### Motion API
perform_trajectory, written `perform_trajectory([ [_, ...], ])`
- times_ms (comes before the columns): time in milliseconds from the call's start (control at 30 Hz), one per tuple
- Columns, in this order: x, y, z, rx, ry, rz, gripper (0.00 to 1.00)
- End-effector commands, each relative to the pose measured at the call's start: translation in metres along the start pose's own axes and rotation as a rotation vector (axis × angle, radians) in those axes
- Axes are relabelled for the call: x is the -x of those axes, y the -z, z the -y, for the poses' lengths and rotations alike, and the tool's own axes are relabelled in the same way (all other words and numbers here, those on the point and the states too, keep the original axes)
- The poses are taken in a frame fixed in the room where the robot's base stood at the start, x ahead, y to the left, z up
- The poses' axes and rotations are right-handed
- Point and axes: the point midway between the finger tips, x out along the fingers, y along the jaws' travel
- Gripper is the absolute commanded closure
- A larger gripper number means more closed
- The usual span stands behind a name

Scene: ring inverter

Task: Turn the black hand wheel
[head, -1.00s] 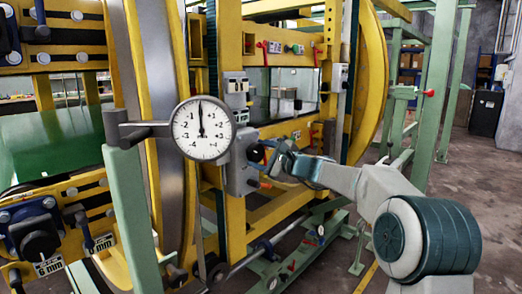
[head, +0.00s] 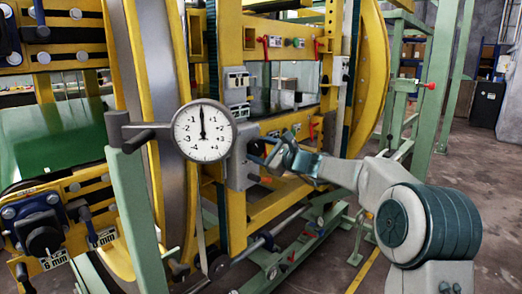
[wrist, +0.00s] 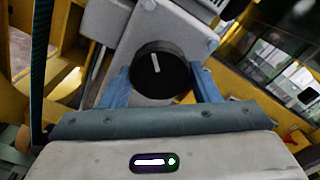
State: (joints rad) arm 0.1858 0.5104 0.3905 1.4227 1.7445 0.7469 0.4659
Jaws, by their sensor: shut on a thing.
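The black hand wheel (wrist: 159,72) is a round dark knob with a short white mark. In the wrist view the mark tilts slightly off straight up. It sits on a grey plate (wrist: 150,28) bolted to the yellow machine. My gripper (wrist: 162,82) has one blue finger on each side of the wheel and is shut on it. In the head view the wheel (head: 256,149) is small and partly hidden, with my gripper (head: 268,152) at it from the right.
A round dial gauge (head: 203,131) on a green post (head: 137,215) stands in front, left of my gripper; its needle points about straight up. Yellow machine frames (head: 290,185) surround the wheel. Bare floor (head: 478,195) lies to the right.

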Motion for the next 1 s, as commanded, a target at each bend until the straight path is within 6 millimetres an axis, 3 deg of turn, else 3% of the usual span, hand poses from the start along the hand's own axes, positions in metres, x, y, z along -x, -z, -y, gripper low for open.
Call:
perform_trajectory([
  [33,0.000,0.001,-0.001,-0.001,-0.002,-0.001,0.67],
  [67,0.000,0.001,-0.001,-0.001,-0.002,-0.001,0.39],
  [133,0.000,0.001,-0.001,0.000,-0.002,-0.001,0.22],
  [433,0.001,0.001,0.000,0.001,0.000,-0.001,0.22],
  [567,0.013,0.000,0.001,0.002,0.000,-0.001,0.22],
  [1000,0.107,0.000,0.001,0.001,0.001,-0.004,0.22],
])
